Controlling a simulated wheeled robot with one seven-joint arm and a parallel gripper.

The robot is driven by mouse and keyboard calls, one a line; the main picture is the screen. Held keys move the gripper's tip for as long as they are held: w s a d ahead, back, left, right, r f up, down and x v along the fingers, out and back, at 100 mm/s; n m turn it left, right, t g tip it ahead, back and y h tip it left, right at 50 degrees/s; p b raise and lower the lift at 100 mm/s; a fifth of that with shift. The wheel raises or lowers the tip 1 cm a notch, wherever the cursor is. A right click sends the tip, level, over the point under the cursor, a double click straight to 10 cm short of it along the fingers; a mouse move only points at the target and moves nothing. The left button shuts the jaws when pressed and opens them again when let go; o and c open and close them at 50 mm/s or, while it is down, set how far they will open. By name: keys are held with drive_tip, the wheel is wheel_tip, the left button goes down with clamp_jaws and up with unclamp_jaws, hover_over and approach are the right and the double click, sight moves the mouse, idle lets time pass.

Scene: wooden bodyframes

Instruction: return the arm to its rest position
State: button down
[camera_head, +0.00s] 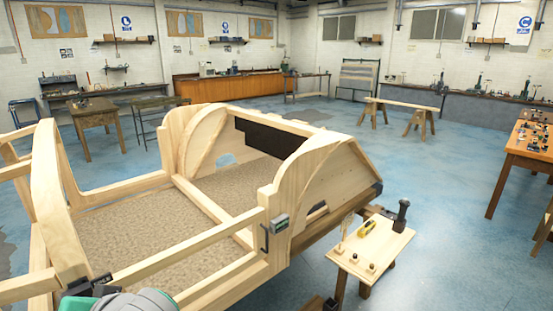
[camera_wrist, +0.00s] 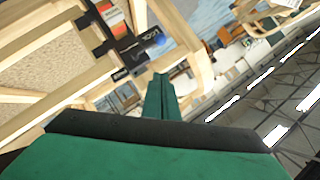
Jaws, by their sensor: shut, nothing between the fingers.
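My gripper (camera_wrist: 161,88) shows in the wrist view as green fingers closed together, with nothing between them. In the head view only green and grey parts of my arm show at the bottom left edge, close to the front rail of the wooden bodyframe (camera_head: 215,240). The fingertips cannot be made out there. In the wrist view the wooden bodyframe (camera_wrist: 60,45) lies beyond the fingers, tilted in the picture. I cannot tell how far the gripper is from it.
A small wooden stand (camera_head: 372,262) with a dark-handled tool and a yellow tool is at the frame's right corner. A small grey device (camera_head: 281,222) is on the frame's post. A workbench (camera_head: 530,150) stands at right, a sawhorse (camera_head: 402,107) further back. Blue floor between is clear.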

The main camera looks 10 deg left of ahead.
drive_tip(key=w+d+f+m+t+h, duration=0.1)
drive_tip(key=w+d+f+m+t, duration=0.25)
drive_tip(key=d+f, duration=0.5)
drive_tip(key=w+d+f+m+t, duration=0.35)
drive_tip(key=w+d+f, duration=0.2)
drive_tip(key=f, duration=0.55)
drive_tip(key=s+d+f+m+t+h, duration=0.1)
drive_tip(key=s+d+f+t+h, duration=0.15)
drive_tip(key=d+f, duration=0.35)
drive_tip(key=s+d+f+m+t+h, duration=0.1)
drive_tip(key=s+d+f+t+h, duration=0.2)
drive_tip(key=d, duration=0.6)
drive_tip(key=s+d+n+h, duration=0.1)
drive_tip(key=s+d+h, duration=0.2)
drive_tip(key=s+d, duration=0.5)
drive_tip(key=s+d+f+n+h, duration=0.1)
drive_tip(key=s+d+h, duration=0.2)
drive_tip(key=s+d, duration=0.4)
drive_tip(key=s, duration=0.5)
drive_tip(key=shift+d+f+n, duration=0.3)
drive_tip(key=shift+d, duration=0.1)
